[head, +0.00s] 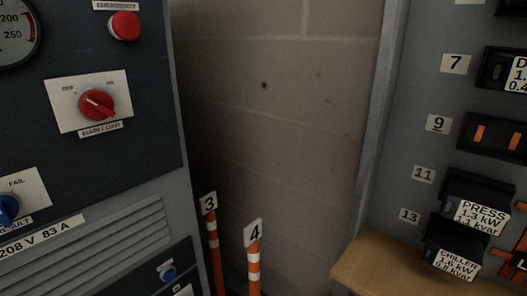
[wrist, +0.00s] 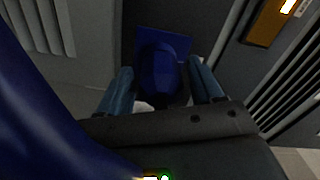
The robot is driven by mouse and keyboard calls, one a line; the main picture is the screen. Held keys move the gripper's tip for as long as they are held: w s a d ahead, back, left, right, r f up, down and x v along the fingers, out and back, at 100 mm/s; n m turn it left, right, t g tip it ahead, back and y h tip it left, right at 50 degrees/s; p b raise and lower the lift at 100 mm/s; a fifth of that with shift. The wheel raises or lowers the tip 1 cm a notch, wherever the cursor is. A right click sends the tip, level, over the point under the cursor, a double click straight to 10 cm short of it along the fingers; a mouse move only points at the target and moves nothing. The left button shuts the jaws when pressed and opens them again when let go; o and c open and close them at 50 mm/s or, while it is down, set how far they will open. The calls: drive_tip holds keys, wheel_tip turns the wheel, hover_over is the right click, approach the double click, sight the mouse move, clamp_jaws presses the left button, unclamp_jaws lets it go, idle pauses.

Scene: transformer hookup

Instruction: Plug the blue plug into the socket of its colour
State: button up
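In the wrist view the blue plug (wrist: 160,80) is between the two fingers of my gripper (wrist: 160,68). A dark gap shows on each side of the plug, so the fingers look spread around it and not closed on it. A blue square plate (wrist: 181,43) lies directly behind the plug; it looks like the face of a blue socket. The plug seems to be against or in it, but its front end is hidden. A thick blue shape (wrist: 40,110), perhaps the cable, fills the left side near the camera. My gripper is not in the head view.
In the head view a dark cabinet with a red main-load switch (head: 97,104) stands left. Striped orange posts numbered 3 (head: 214,240) and 4 (head: 253,265) stand in the gap. A grey breaker panel and a wooden ledge (head: 390,268) are right.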

drive_tip(key=shift+o, duration=0.9)
drive_tip(key=shift+w+a+r, duration=0.2)
drive_tip(key=shift+w+r, duration=0.15)
drive_tip(key=shift+r, duration=0.2)
drive_tip(key=shift+s+d+p, duration=0.3)
drive_tip(key=shift+d+p, duration=0.05)
drive_tip(key=shift+p, duration=0.1)
drive_tip(key=shift+p+v, duration=1.15)
drive_tip(key=shift+v, duration=0.85)
drive_tip(key=shift+s+d+f, duration=0.1)
drive_tip(key=shift+s+f, duration=0.15)
drive_tip(key=shift+f, duration=0.1)
